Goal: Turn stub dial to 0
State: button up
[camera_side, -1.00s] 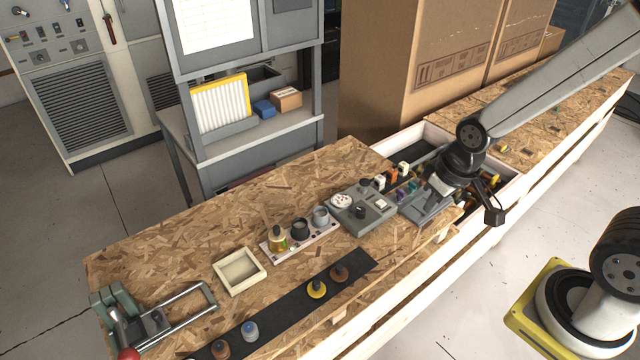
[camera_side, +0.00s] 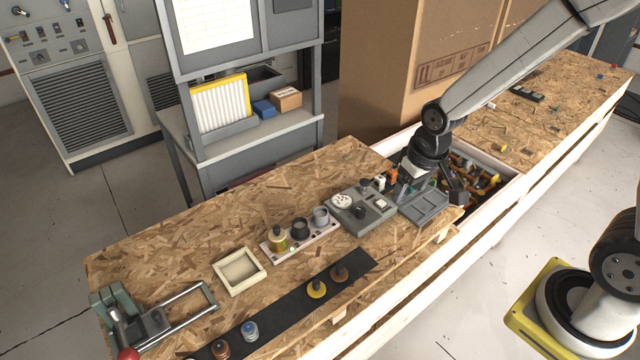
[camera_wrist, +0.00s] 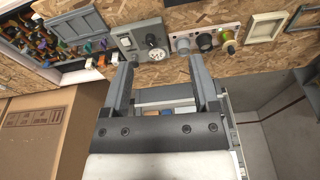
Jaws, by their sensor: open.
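A grey control box (camera_side: 376,222) sits on the bench, carrying a white round dial (camera_side: 341,201), a black knob (camera_side: 359,212) and a pale square button (camera_side: 381,204). I cannot tell for sure which is the stub dial. In the wrist view the box (camera_wrist: 125,29) lies ahead of the fingers, with the black knob (camera_wrist: 151,39) and white dial (camera_wrist: 157,55) between them in the picture; the dial's reading is too small to make out. My gripper (camera_side: 404,190) is open and empty, above the bench just right of the box. It also shows in the wrist view (camera_wrist: 160,62).
A white strip (camera_side: 267,253) with several round pieces stands left of the box. A grey tray (camera_side: 428,209) lies right of it, before a bin (camera_side: 508,181) of loose parts. A large carton (camera_side: 385,75) rises behind the bench.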

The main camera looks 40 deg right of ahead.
jog(key=w+d+f+m+g, duration=0.1)
jog(key=w+f, duration=0.2)
jog(key=w, duration=0.2)
jog(key=w+d+f+m, duration=0.1)
jog(key=w+d+f, duration=0.15)
jog(key=w, duration=0.25)
jog(key=m+g, duration=0.1)
jog(key=m, duration=0.1)
send_near(361, 209)
jog(key=shift+s+a+f, duration=0.1)
jog(key=shift+a+f, duration=0.15)
jog(key=shift+a, duration=0.05)
jog(key=shift+w+d+f, duration=0.2)
jog(key=shift+w+f, duration=0.05)
jog(key=shift+f, duration=0.3)
jog(key=shift+f, duration=0.1)
jog(key=shift+d+f, duration=0.1)
jog(key=shift+f, duration=3.65)
grip_shut()
